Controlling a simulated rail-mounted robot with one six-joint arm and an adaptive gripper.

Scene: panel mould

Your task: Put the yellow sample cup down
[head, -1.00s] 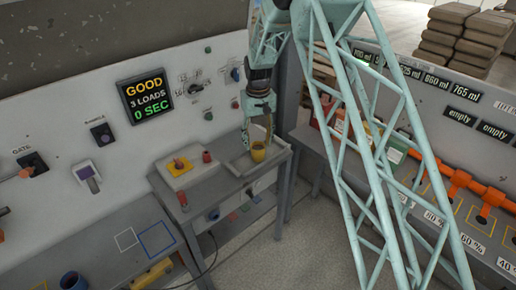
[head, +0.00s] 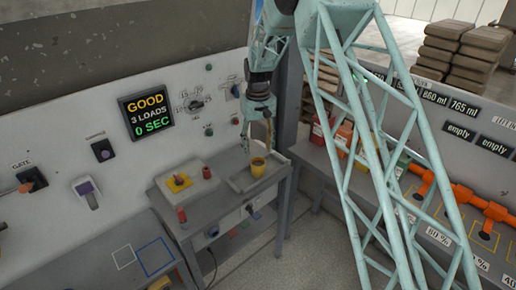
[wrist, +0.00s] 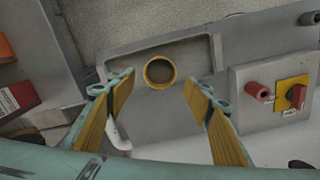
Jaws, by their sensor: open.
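The yellow sample cup (head: 258,167) stands upright on the shallow grey tray (head: 240,184) at the right end of the small side table. In the wrist view the cup (wrist: 159,72) shows from above as a yellow ring with a dark inside, on the bare grey tray floor (wrist: 190,54). My gripper (head: 258,140) is above the cup in the head view. In the wrist view my gripper (wrist: 160,105) is open, with a yellow-padded finger on each side and nothing between the pads. The cup lies beyond the fingertips, apart from both.
Left of the tray is a control box with a red knob on a yellow plate (head: 179,182) and a red button (head: 206,172). A display (head: 146,111) reads GOOD, 3 LOADS, 0 SEC. An orange pipe (head: 470,198) runs along the right bench.

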